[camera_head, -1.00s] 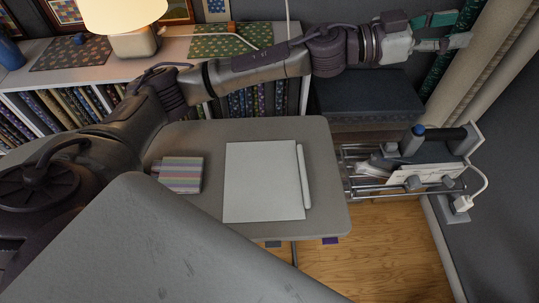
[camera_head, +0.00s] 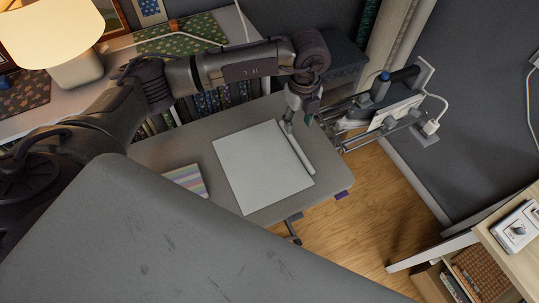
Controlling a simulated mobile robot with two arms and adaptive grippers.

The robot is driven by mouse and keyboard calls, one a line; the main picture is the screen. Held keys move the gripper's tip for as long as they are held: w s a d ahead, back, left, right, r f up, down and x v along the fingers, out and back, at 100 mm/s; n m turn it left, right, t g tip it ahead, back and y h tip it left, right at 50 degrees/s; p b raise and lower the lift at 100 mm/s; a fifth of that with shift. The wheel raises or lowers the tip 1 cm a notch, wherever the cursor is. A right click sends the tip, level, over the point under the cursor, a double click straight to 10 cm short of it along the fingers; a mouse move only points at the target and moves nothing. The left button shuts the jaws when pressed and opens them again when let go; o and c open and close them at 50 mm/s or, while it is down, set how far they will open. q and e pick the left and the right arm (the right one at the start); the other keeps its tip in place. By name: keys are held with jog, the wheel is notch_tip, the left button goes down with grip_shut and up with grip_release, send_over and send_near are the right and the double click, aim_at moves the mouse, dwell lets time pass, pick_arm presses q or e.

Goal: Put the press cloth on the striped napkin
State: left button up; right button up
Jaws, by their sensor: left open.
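The striped napkin (camera_head: 187,181) lies on the grey table at the left, partly hidden by a part of my own body. A flat white sheet (camera_head: 262,166) lies in the middle of the table. A slim white roll (camera_head: 298,151) lies along its right edge. I cannot tell which of these two is the press cloth. My left gripper (camera_head: 298,121) points down at the far end of the white roll. It is open, with nothing seen between its fingers; I cannot tell whether it touches the roll. My right gripper is out of view.
The grey table (camera_head: 191,142) has bare room between the napkin and the sheet. A wire rack (camera_head: 376,112) with tools stands at its right. A shelf with a lamp (camera_head: 60,40) is behind left. A wooden cabinet (camera_head: 510,245) is at the lower right.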

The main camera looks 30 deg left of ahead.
aim_at(296, 145)
pick_arm(q)
notch_tip(296, 145, down, 4)
jog(key=shift+p, duration=0.4)
jog(key=shift+s+f+p, duration=0.1)
jog(key=shift+f+p, duration=0.2)
jog(key=shift+f, duration=0.1)
jog(key=f+p, duration=0.1)
jog(key=f, duration=0.1)
jog(key=f+p, duration=0.1)
jog(key=f, duration=0.2)
jog(key=shift+w+d, duration=0.15)
jog(key=shift+w, duration=0.05)
grip_shut()
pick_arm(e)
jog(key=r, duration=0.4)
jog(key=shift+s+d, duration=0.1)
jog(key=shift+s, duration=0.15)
